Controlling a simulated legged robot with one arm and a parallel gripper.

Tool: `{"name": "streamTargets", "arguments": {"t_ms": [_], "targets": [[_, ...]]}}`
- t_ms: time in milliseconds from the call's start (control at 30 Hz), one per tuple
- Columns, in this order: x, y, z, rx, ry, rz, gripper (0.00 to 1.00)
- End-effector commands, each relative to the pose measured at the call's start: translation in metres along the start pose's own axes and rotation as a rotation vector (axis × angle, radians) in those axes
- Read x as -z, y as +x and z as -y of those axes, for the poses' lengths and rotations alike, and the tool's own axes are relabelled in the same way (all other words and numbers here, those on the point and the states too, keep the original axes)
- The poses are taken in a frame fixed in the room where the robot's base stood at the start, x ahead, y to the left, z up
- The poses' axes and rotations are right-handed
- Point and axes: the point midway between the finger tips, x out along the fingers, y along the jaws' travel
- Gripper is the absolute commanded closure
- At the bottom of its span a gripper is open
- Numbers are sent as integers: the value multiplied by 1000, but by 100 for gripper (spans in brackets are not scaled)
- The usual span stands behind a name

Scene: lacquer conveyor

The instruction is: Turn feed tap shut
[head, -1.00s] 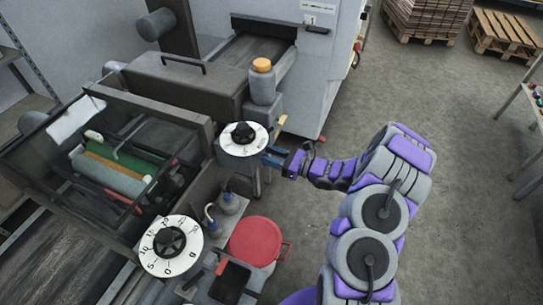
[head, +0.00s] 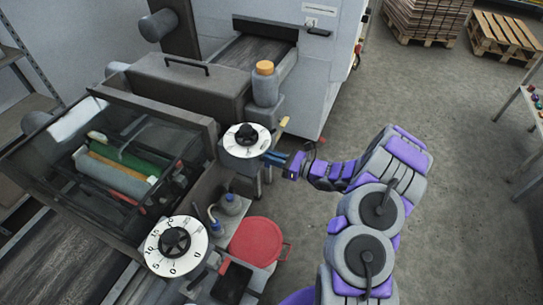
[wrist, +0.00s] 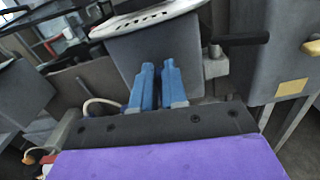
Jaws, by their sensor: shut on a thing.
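My gripper (head: 273,158) reaches from the right to the grey housing under the small white dial (head: 252,148). Its blue fingers (wrist: 158,88) stand close together in front of that housing (wrist: 155,52) in the wrist view, with a narrow gap between them. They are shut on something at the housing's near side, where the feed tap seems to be. The held part is hidden by the fingers, so I cannot tell the tap's angle. A small reddish bit (head: 264,165) shows by the fingertips in the head view.
A black bar handle (wrist: 240,40) sticks out right of the fingers. An orange-capped bottle (head: 265,85) stands behind the dial. A larger white dial (head: 195,250), a red lid (head: 258,240) and small bottles (head: 229,204) are nearer.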

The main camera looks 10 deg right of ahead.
Motion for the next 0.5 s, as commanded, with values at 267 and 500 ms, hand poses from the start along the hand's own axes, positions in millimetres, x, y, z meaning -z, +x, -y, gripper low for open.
{"name": "streamTargets", "arguments": {"t_ms": [267, 500], "targets": [[-2, 0, 6, 3, 219, -4, 100], [0, 0, 13, 3, 443, 0, 100]]}}
